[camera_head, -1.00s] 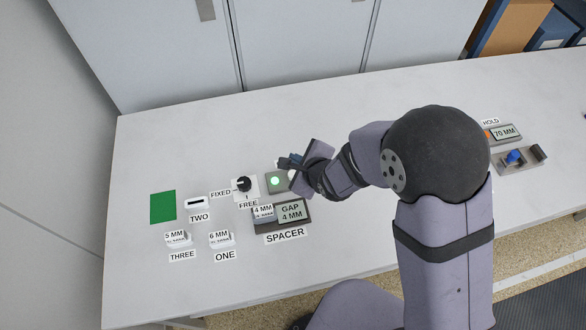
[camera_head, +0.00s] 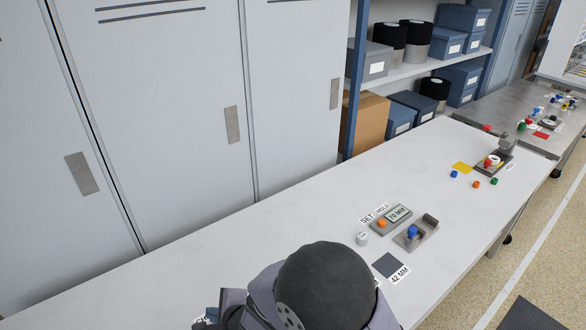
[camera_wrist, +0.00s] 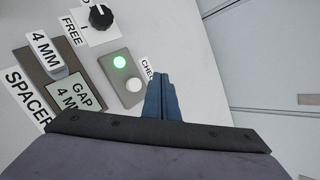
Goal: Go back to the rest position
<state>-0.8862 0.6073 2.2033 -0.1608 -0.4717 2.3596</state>
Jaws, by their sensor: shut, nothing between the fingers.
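In the wrist view my gripper (camera_wrist: 161,97) is shut, its blue fingers together and empty, above the bench. The check panel (camera_wrist: 131,98) with a lit green lamp (camera_wrist: 120,62) and a white button (camera_wrist: 134,85) is just left of the fingertips. The spacer station (camera_wrist: 38,73) with a 4 MM block (camera_wrist: 42,50) and a display (camera_wrist: 68,92) reading GAP 4 MM is farther left. A black knob (camera_wrist: 100,16) marked FREE is at the top.
Grey cabinets (camera_head: 160,110) stand behind. The bench centre (camera_head: 300,215) is clear.

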